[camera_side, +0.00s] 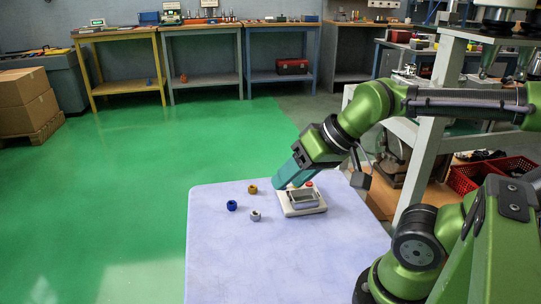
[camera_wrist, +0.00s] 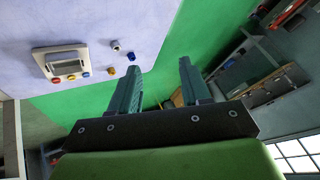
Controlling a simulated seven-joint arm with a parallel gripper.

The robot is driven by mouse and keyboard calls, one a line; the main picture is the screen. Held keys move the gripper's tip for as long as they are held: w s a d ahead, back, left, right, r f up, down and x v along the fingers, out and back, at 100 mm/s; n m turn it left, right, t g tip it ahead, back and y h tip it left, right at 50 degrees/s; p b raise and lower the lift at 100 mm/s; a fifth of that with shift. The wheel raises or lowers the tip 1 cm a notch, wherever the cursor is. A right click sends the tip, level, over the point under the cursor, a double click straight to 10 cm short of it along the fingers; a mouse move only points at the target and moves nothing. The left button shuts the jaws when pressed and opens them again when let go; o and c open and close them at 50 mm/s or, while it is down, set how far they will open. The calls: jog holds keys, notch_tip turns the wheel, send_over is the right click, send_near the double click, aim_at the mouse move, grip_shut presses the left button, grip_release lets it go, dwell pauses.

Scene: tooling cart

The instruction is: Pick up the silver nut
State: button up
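The silver nut (camera_side: 255,215) sits on the pale table nearest the camera of three small nuts. It also shows in the wrist view (camera_wrist: 116,46) at upper left, beside the blue nut. The blue nut (camera_side: 231,205) is to its left and the gold nut (camera_side: 252,189) is behind it. My gripper (camera_wrist: 159,64) is open, with its two teal fingers apart and nothing between them. In the side view my gripper (camera_side: 282,182) appears right of the nuts and behind the device; its height above the table is hard to judge.
A white device (camera_side: 304,210) with a grey screen and coloured buttons is on the table (camera_side: 290,260), right of the nuts. The table's front and left areas are clear. Workbenches (camera_side: 200,30) line the far wall, and a shelf with red crates (camera_side: 463,180) stands at right.

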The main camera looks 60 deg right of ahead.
jog(key=shift+o, duration=0.7)
